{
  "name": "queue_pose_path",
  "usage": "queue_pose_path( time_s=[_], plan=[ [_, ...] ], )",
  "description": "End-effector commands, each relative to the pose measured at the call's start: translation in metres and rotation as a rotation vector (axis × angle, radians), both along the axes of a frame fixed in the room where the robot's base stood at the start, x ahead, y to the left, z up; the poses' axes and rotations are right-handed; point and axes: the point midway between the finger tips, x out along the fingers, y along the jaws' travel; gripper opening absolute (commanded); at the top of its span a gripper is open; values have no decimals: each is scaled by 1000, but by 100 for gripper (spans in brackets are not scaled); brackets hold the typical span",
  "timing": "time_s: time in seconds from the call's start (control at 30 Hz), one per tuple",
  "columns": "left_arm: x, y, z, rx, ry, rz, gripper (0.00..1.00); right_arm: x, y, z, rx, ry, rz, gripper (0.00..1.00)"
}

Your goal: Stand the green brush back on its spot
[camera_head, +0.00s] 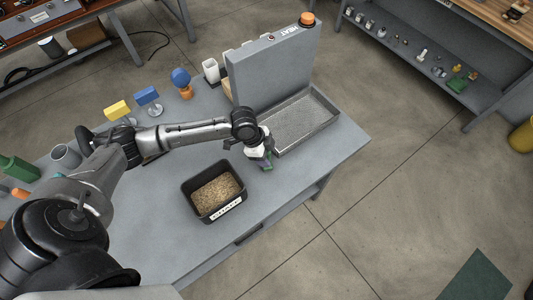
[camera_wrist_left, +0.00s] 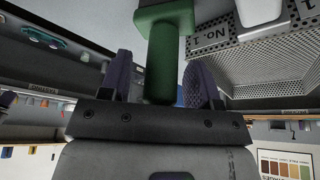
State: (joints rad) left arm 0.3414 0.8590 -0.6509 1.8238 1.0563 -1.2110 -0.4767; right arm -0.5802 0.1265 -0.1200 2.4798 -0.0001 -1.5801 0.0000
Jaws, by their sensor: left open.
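The green brush shows in the left wrist view as a green handle with a wider green block (camera_wrist_left: 165,45). The handle lies between the two purple fingers of my left gripper (camera_wrist_left: 158,72), which are open, with a gap on its sides. In the head view, my left gripper (camera_head: 263,158) is low over the grey table, beside the near left corner of the mesh tray. A bit of the green brush (camera_head: 267,166) shows at its fingertips; the rest is hidden by the gripper. The brush's spot cannot be made out. My right gripper is not in view.
A black bin of beans (camera_head: 216,193) stands just left of my left gripper. The mesh tray (camera_head: 302,124) and grey heat panel (camera_head: 275,65) are on the right. The table front is clear.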

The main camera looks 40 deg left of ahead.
Motion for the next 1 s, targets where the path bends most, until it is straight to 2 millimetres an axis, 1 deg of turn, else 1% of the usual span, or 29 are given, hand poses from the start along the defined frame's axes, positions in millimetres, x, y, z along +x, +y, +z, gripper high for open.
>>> queue_pose_path(
  time_s=[0.3, 0.5, 0.7, 0.83, 1.0],
  plan=[
    [-10, 20, 54, 4, -3, 0, 57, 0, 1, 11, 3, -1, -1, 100],
    [-17, 31, 84, 3, -1, 1, 57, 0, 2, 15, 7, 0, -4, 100],
    [-20, 37, 102, 2, -1, 1, 57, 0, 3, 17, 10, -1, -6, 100],
    [-21, 38, 106, 1, 0, 0, 57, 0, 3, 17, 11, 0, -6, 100],
    [-22, 39, 108, 1, 1, 1, 57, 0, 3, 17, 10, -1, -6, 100]
  ],
)
